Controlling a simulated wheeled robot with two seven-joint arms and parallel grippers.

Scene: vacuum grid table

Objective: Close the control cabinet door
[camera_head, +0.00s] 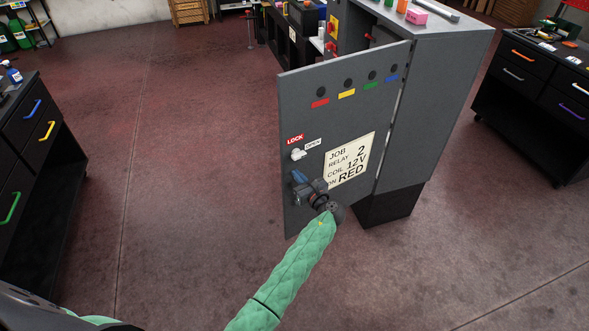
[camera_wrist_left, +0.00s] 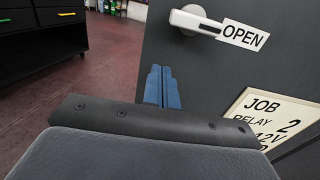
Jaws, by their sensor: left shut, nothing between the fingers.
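The grey control cabinet (camera_head: 440,105) stands right of centre in the head view. Its door (camera_head: 300,110) is swung open, hinged at its right side, with a gap to the cabinet body. A white latch handle (camera_head: 298,154) sits near the door's free edge by the LOCK and OPEN labels; it also shows in the left wrist view (camera_wrist_left: 190,20). My left gripper (camera_head: 298,178) is shut and empty, its blue fingertips (camera_wrist_left: 162,88) at the outer door face below the handle. Whether they touch it I cannot tell. My right gripper is not in view.
A black drawer cabinet (camera_head: 40,150) stands at the left and another drawer unit (camera_head: 540,90) at the right. A pink block (camera_head: 416,16) and other items lie on the cabinet top. The floor (camera_head: 190,130) left of the door is clear.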

